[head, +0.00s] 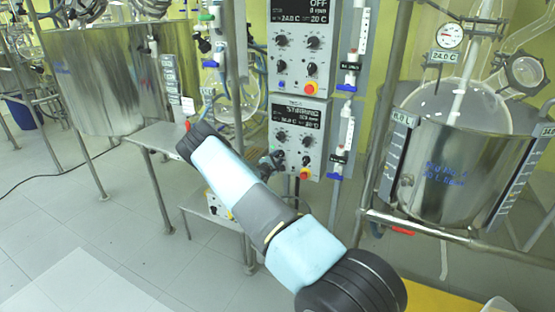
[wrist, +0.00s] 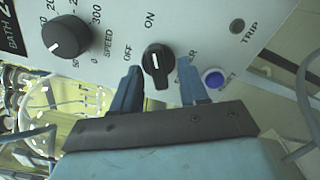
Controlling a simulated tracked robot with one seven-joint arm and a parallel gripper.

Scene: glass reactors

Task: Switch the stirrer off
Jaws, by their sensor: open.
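In the head view, the lower control box (head: 298,140) shows "STIRRING" on its display. My gripper (head: 276,160) is at the left lower part of its face. In the wrist view, the stirrer knob (wrist: 156,62) is black with a white mark that appears to point up towards "ON"; "OFF" is printed to its left. My open gripper (wrist: 161,68) has one blue finger on each side of the knob, with visible gaps. I cannot tell how deep the fingers reach. The "STIRRER" label is partly hidden by the right finger.
In the wrist view, a speed knob (wrist: 67,37) is at upper left, a blue button (wrist: 214,78) right beside the right finger, and a trip lamp (wrist: 237,26) at upper right. The upper control box (head: 305,45) reads "OFF". A steel bath with a glass reactor (head: 455,165) stands right.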

